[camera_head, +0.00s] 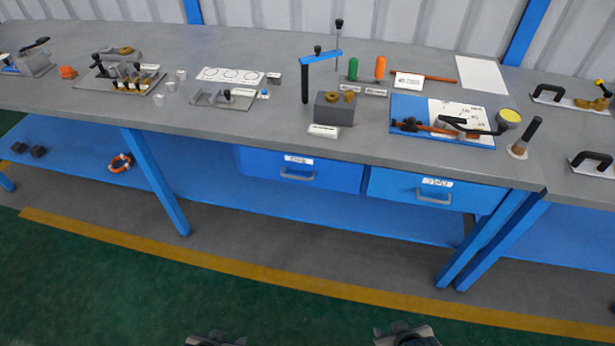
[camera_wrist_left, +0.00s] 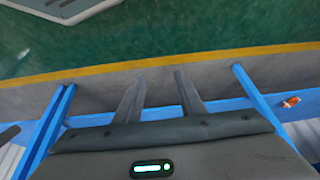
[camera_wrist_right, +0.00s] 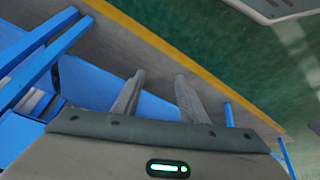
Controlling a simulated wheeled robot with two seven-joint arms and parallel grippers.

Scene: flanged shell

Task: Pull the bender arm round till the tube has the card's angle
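The tube bender sits on a blue board (camera_head: 400,105) at the right of the bench in the head view. A copper-coloured tube (camera_head: 437,129) lies along the board's front. A black bender arm (camera_head: 478,127) lies over its right part, near a yellow-faced round dial (camera_head: 510,115). A white sheet with markings (camera_head: 462,110) lies under the arm. A small white card (camera_head: 409,81) stands behind the board; its print is too small to read. My left gripper (camera_wrist_left: 158,78) and my right gripper (camera_wrist_right: 160,78) are open and empty, low in front of the bench, far from the bender.
Blue drawers (camera_head: 437,190) hang beneath.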

